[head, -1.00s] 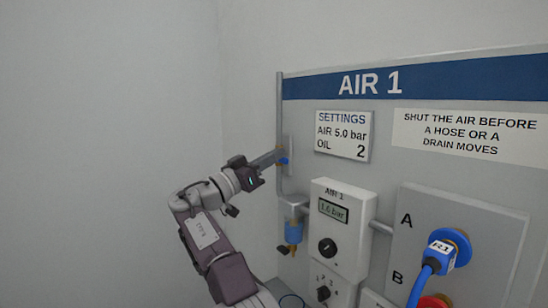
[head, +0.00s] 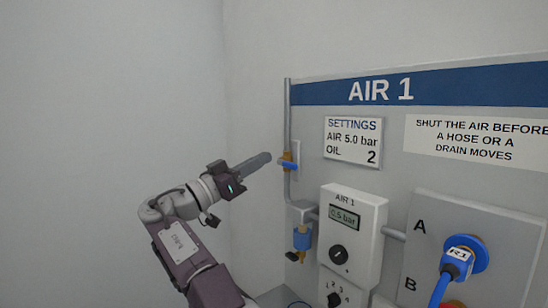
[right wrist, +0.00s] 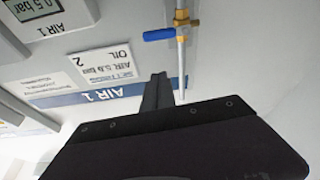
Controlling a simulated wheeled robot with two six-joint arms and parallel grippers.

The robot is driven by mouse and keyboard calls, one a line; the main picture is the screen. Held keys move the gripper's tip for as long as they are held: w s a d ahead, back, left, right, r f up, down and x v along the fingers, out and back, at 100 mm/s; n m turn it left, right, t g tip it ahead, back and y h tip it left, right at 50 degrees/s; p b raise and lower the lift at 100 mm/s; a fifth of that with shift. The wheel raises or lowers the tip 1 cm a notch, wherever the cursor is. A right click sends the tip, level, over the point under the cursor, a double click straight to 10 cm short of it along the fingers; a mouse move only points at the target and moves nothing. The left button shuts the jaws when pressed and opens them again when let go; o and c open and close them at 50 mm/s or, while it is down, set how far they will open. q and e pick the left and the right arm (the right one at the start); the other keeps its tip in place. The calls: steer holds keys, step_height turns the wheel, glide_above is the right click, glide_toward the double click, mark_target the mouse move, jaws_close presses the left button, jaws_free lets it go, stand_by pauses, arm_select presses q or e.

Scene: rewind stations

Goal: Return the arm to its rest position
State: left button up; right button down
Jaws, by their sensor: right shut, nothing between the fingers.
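My right gripper (head: 268,158) is shut and empty, a little left of the air valve. The valve has a brass body (head: 287,157) on the upright grey pipe and a blue handle (head: 290,164). In the right wrist view the blue handle (right wrist: 158,34) lies crosswise to the pipe, and the shut fingers (right wrist: 157,82) are apart from it. The right arm (head: 180,240) is raised and stretched toward the panel. My left gripper is not in view.
The AIR 1 panel (head: 400,165) fills the right side, with a regulator box (head: 350,215) reading 0.5 bar. A blue hose plug R1 (head: 462,254) sits at port A. A small blue-bowled unit (head: 302,238) hangs below the pipe. The space left of the arm is clear.

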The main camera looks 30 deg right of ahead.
steer(key=shift+v, duration=1.15)
steer(key=shift+w, duration=0.15)
